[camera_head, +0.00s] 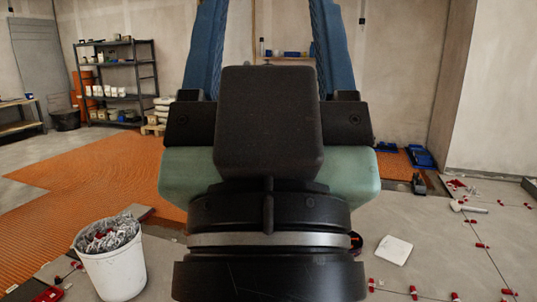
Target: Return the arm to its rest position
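My arm (268,125) fills the middle of the head view, close to the camera. A black block-shaped part stands above a thick round black part with a pale metal ring.
A white bucket (112,272) full of grey pieces stands at lower left. A white square piece (393,250) and several red levelling pieces lie on the grey tiles at right, near a mallet (468,207). Blue trays (420,157) and a shelf (118,80) are farther back.

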